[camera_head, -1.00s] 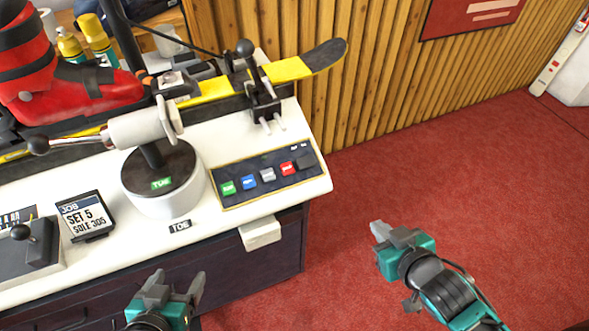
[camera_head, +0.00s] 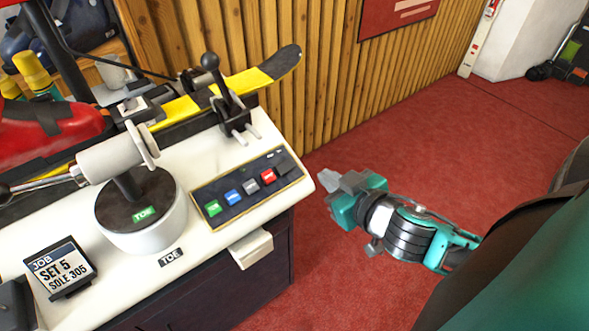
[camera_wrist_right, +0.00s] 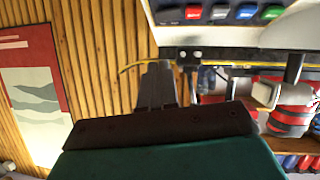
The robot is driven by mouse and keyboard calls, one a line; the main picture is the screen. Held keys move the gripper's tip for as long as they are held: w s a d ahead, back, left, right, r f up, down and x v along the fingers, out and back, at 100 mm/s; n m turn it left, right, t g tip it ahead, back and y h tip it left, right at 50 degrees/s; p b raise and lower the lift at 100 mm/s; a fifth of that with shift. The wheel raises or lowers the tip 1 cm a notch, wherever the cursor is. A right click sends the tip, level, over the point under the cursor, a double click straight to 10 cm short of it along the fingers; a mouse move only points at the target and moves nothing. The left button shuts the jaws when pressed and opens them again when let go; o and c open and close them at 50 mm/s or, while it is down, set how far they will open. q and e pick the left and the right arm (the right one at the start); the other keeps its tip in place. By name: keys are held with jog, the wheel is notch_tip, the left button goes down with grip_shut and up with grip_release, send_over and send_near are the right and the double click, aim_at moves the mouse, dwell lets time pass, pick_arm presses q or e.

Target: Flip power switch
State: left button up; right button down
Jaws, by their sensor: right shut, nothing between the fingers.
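The control panel (camera_head: 238,204) is a dark strip with a tan border on the right end of the white bench top. It carries green, blue, grey and red buttons in a row. A dark switch (camera_head: 288,163) sits at its far right end beside the red button; which way it is set is too small to tell. My right gripper (camera_head: 328,183) is shut and empty, off the bench's right edge and apart from the panel. In the right wrist view its fingers (camera_wrist_right: 157,86) are together, and the panel's buttons (camera_wrist_right: 220,13) show upside down along the top. My left gripper is out of view.
A round white TOE stand (camera_head: 145,232) with a clamp is left of the panel. A black lever fixture (camera_head: 232,106) and a yellow-black ski (camera_head: 262,78) lie behind it. A job display (camera_head: 60,268) stands at front left. Red floor is clear on the right.

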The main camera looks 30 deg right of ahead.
send_near(294, 163)
jog(key=w+r, duration=0.2)
jog(key=w, duration=0.2)
jog(key=f, duration=0.1)
jog(key=w+f+b, duration=0.1)
jog(key=f, duration=0.1)
jog(key=shift+w+d+f+b, duration=0.1)
jog(key=shift+f+b, duration=0.05)
jog(key=shift+b, duration=0.15)
jog(key=shift+w+f, duration=0.15)
jog(key=shift+f, duration=0.25)
jog(key=shift+d, duration=0.1)
